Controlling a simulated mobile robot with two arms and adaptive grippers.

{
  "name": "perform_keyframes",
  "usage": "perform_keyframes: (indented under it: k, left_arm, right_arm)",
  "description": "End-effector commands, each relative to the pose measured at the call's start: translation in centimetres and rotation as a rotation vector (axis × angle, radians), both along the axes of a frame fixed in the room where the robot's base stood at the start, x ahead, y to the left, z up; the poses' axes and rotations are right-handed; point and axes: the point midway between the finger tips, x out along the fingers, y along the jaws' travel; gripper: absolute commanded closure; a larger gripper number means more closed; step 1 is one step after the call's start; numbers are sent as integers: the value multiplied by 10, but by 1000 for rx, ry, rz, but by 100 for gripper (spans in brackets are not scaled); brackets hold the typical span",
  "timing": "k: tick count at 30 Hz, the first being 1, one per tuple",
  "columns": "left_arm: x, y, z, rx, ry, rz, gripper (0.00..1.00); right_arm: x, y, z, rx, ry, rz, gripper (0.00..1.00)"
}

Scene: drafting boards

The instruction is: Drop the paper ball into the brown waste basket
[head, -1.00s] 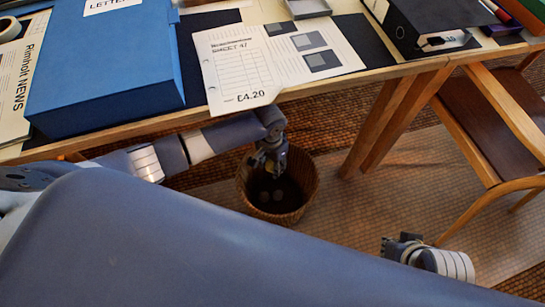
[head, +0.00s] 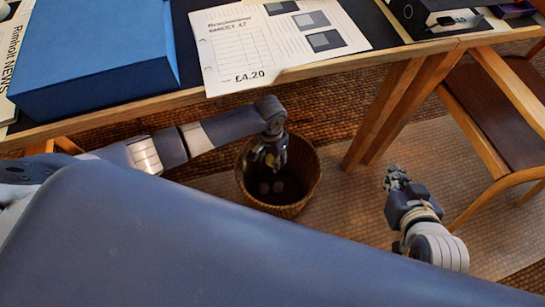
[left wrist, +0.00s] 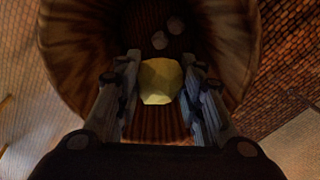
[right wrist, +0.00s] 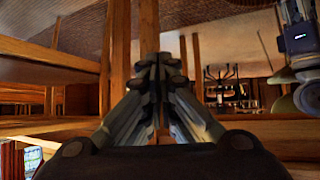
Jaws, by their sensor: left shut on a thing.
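The brown waste basket (head: 294,205) stands on the floor below the table edge and is open at the top. My left gripper (head: 268,157) points down over its mouth. In the left wrist view my left gripper (left wrist: 160,84) is shut on the pale yellow paper ball (left wrist: 161,72), with the basket's ribbed wall (left wrist: 70,50) around and below. In the head view the ball is mostly hidden by the fingers. My right gripper (head: 396,178) is apart from the basket, to its right. In the right wrist view its fingers (right wrist: 160,68) are together and empty.
Two pale crumpled lumps (left wrist: 160,40) lie inside the basket. A table with a blue box (head: 95,60), a printed sheet (head: 235,50) and a black binder (head: 440,15) lies above. A wooden chair (head: 500,110) stands at the right.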

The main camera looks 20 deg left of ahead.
Motion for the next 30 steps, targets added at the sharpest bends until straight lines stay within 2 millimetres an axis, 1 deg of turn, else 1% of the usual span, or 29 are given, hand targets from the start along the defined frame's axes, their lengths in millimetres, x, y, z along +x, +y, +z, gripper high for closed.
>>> perform_keyframes:
  k: [1,6,15,22,27,30]
  left_arm:
    - [0,0,-3,0,0,0,72]
    - [0,0,-7,0,0,0,72]
    - [0,0,-15,0,-1,0,72]
    - [0,0,-21,0,-1,0,72]
    - [0,0,-25,0,0,0,72]
    - [0,0,-27,0,0,0,72]
  right_arm:
    - [6,2,4,9,-37,2,100]
    - [23,10,24,37,-161,11,100]
    - [45,21,65,90,-379,26,100]
    - [55,28,98,130,-547,37,100]
    - [57,32,120,159,-658,44,100]
    - [57,34,131,172,-708,47,100]
